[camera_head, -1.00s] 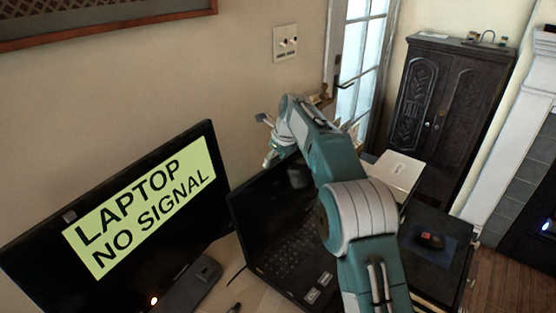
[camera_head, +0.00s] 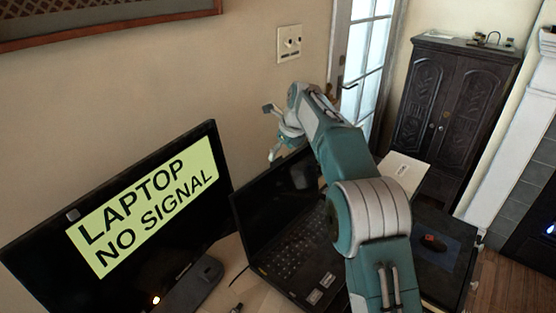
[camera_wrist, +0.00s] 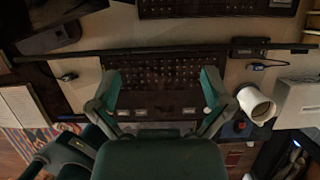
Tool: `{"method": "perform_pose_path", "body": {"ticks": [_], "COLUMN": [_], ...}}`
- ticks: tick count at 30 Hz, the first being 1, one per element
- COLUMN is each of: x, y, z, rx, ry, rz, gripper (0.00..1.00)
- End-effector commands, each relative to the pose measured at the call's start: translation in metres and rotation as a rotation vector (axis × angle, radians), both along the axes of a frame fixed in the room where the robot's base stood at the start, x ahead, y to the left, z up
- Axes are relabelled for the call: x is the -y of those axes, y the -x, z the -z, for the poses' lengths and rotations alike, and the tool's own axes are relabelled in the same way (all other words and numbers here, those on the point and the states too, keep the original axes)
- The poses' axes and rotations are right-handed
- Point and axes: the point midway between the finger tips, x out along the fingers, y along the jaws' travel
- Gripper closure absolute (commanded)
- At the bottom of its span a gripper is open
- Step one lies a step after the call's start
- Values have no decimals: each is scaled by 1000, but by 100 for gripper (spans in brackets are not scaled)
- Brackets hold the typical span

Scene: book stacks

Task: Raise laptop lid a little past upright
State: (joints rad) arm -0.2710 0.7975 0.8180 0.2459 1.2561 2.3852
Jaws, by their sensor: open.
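The black laptop (camera_head: 290,252) stands on the desk beside the monitor, with its keyboard facing up. Its dark lid (camera_head: 262,208) is raised and stands roughly upright; the exact angle is hard to judge. My gripper (camera_head: 277,133) is open and empty, above and behind the lid's top edge, apart from it in the head view. My arm hides the laptop's right part. In the wrist view, my gripper's two fingers (camera_wrist: 160,80) are spread over the laptop keyboard (camera_wrist: 160,76). A long dark bar, seemingly the lid seen edge-on, crosses just beyond them.
A monitor (camera_head: 115,240) reading "LAPTOP NO SIGNAL" stands left of the laptop. A mouse (camera_head: 433,243) lies on a pad at right. A white mug (camera_wrist: 257,104) and another keyboard (camera_wrist: 216,8) show in the wrist view. The wall is close behind the desk.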

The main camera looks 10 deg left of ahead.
Motion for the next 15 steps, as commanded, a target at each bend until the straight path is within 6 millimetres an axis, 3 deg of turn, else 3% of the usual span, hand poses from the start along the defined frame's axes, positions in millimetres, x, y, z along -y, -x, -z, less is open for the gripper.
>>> {"method": "perform_pose_path", "body": {"ticks": [6, 15], "x": [14, 24], "y": [8, 15], "z": [-45, -75], "rx": [2, -3], "ry": [-1, 2], "rz": [2, 1], "gripper": [0, 0]}}
